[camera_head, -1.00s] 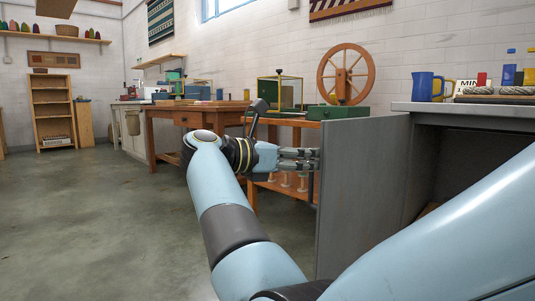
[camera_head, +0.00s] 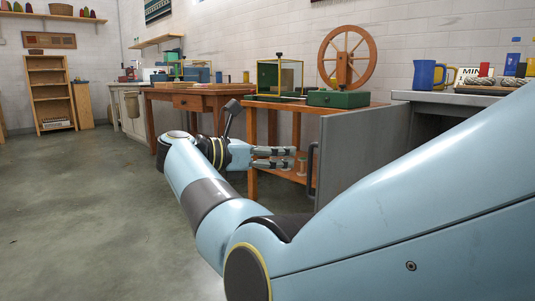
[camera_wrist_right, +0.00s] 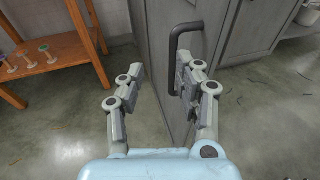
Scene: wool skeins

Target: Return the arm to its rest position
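My right gripper (camera_head: 294,158) is at the end of my pale blue arm, to the left of the open grey cabinet door (camera_head: 358,150). Its fingers are apart and nothing is between them. The door's dark handle (camera_head: 311,168) is just beyond the fingertips, with a small gap in the head view. In the right wrist view the open fingers (camera_wrist_right: 158,82) point towards the door, and the handle (camera_wrist_right: 175,45) stands ahead of them, nearer the right-hand finger. My left gripper is not in view.
A wooden stand (camera_head: 258,125) with a spinning wheel (camera_head: 346,57) is behind the gripper. A wooden table (camera_head: 190,92) is further back. The grey counter (camera_head: 440,98) bears a blue mug (camera_head: 424,75). The concrete floor (camera_head: 90,210) at left is clear.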

